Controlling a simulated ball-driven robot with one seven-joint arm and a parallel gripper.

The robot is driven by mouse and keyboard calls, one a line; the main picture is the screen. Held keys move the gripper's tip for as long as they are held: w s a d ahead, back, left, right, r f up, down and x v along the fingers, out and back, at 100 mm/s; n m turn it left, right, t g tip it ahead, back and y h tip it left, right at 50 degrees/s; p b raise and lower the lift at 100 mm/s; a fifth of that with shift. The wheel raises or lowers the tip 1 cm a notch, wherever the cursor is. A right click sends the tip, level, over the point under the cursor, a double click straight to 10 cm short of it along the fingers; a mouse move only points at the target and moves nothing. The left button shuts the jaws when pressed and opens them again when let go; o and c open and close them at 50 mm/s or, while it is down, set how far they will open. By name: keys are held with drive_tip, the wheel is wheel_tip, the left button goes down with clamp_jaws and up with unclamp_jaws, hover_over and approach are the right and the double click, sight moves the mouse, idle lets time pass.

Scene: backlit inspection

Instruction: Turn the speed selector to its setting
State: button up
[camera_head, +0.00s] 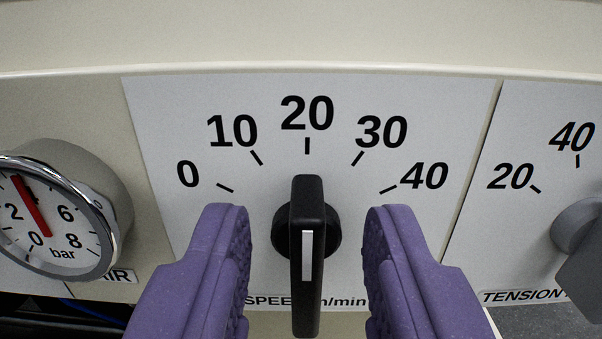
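The speed selector (317,257) is a black bar knob with a white line on its face. It sits on a white scale plate (290,91) marked 0, 10, 20, 30 and 40, with a partly hidden SPEED label below. The bar stands upright, its top end under the 20 mark. My gripper (306,215) has two purple ridged fingers, one on each side of the knob. It is open, with a visible gap between each finger and the bar.
A round air pressure gauge (48,222) with a red needle juts out at the left. A grey tension knob (583,240) with its own scale plate (520,215) is at the right edge. The cream panel above (300,35) is bare.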

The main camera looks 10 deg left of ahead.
drive_tip(key=shift+w+a, duration=0.15)
drive_tip(key=shift+w, duration=0.65)
clamp_jaws()
drive_tip(key=shift+b, duration=0.3)
drive_tip(key=n+b, duration=0.1)
drive_tip(key=n, duration=0.1)
drive_tip(key=n+b, duration=0.1)
drive_tip(key=b, duration=0.1)
drive_tip(key=a+n+b, duration=0.1)
drive_tip(key=n, duration=0.1)
drive_tip(key=shift+s+a+f+n+b, duration=0.1)
drive_tip(key=shift+f+n+b, duration=0.2)
drive_tip(key=shift+b, duration=0.1)
drive_tip(key=n+b, duration=0.3)
drive_tip(key=shift+a+f, duration=0.15)
drive_tip(key=shift+a, duration=0.1)
drive_tip(key=shift+s+a+f+n+b, duration=0.1)
drive_tip(key=shift+n+b, duration=0.45)
drive_tip(key=shift+n, duration=0.3)
drive_tip(key=shift+a+n+b, duration=0.1)
drive_tip(key=shift+n+b, duration=0.45)
drive_tip(key=shift+n, duration=0.3)
